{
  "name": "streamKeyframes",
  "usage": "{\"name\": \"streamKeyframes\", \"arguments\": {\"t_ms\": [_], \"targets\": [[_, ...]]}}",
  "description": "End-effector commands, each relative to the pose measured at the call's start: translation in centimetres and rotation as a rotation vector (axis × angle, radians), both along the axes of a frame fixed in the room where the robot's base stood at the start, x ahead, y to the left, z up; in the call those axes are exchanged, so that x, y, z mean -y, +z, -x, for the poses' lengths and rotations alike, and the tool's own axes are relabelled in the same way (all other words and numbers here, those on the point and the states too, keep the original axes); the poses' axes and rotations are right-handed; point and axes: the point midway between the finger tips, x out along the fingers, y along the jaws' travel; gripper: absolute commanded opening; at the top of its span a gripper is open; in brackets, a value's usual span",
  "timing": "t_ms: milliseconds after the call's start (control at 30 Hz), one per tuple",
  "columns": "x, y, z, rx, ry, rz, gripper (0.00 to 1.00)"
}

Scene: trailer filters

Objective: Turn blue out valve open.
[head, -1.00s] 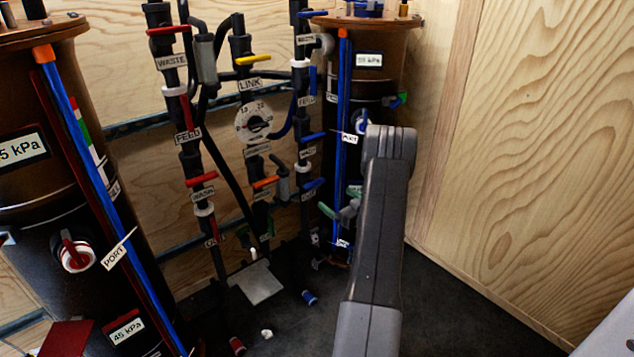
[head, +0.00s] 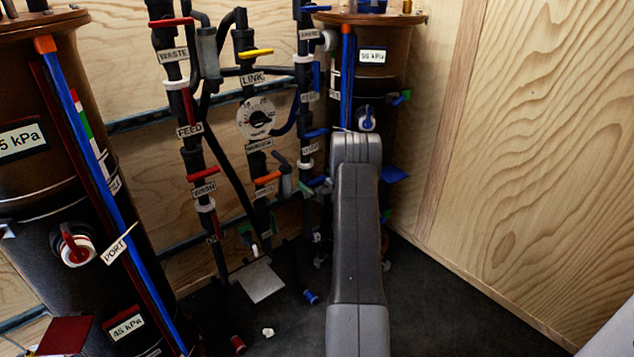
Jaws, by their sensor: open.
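The blue out valve handle (head: 318,181) is a short blue bar low on the right-hand black pipe. It lies crosswise to the pipe, slightly tilted. Its OUT label is hidden or unreadable now. My gripper (head: 305,189) is mostly hidden behind my arm. Only a green fingertip shows, just left of and below the blue handle. The jaws are open. I cannot tell whether the fingertip touches the handle or where the other finger is.
Above on the same pipe are the blue wash handle (head: 316,133) and the upright blue feed handle (head: 316,76). An orange handle (head: 267,178) is close on the left. The blue-striped filter column (head: 385,50) stands behind. The floor (head: 440,310) at right is clear.

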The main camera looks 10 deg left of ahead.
Motion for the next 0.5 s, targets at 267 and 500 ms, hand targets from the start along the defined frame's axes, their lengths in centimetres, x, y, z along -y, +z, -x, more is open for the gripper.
{"name": "streamKeyframes", "arguments": {"t_ms": [267, 500], "targets": [[0.02, -0.01, 0.03, 0.0, 0.0, 0.0, 0.59], [0.02, -0.1, 0.04, 0.01, 0.0, 0.008, 0.57]]}}
